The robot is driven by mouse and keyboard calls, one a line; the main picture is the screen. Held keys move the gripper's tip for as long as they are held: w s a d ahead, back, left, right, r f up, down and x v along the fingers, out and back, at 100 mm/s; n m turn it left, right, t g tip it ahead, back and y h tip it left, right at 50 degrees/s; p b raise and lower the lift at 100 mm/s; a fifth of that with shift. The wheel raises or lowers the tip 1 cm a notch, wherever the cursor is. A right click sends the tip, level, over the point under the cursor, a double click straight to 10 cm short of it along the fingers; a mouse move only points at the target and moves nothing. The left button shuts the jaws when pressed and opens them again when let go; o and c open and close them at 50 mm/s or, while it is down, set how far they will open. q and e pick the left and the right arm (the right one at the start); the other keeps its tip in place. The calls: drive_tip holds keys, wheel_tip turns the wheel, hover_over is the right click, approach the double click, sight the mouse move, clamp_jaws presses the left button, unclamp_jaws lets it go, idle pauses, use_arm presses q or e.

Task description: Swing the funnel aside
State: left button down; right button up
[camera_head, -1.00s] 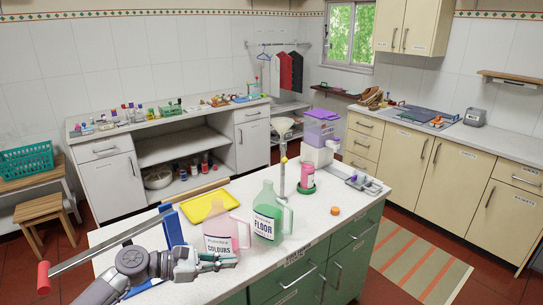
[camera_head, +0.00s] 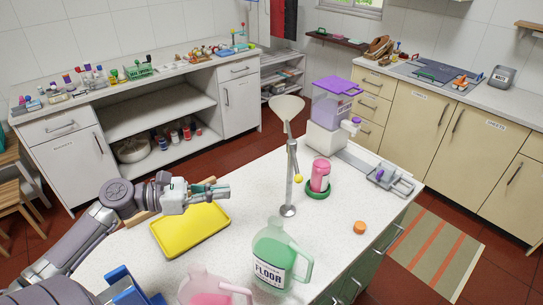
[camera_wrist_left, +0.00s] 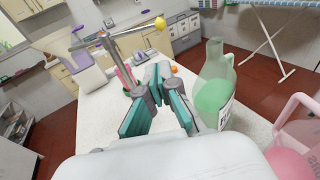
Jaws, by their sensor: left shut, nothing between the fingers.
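The white funnel (camera_head: 287,108) sits at the top of a grey metal stand (camera_head: 290,165) on the white island worktop. A small yellow ball (camera_head: 298,179) shows beside the stand's post. In the left wrist view the yellow ball (camera_wrist_left: 160,24) is at the end of a grey rod, beyond the fingers. My left gripper (camera_head: 226,190) is shut and empty, above the worktop to the left of the stand and apart from it. It also shows in the left wrist view (camera_wrist_left: 158,72). My right gripper is out of view.
A yellow tray (camera_head: 190,229) lies below my left gripper. A green floor-cleaner jug (camera_head: 277,258) and a pink jug (camera_head: 210,291) stand at the front. A pink bottle (camera_head: 320,176) and a purple-lidded dispenser (camera_head: 334,103) are right of the stand. An orange cap (camera_head: 360,227) lies on clear worktop.

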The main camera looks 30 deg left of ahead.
use_arm(q)
drive_tip(key=r+b+x, duration=0.1)
drive_tip(key=b+x, duration=0.3)
drive_tip(key=x, duration=0.9)
drive_tip(key=shift+d+r+b, duration=0.4)
drive_tip(key=shift+d, duration=0.2)
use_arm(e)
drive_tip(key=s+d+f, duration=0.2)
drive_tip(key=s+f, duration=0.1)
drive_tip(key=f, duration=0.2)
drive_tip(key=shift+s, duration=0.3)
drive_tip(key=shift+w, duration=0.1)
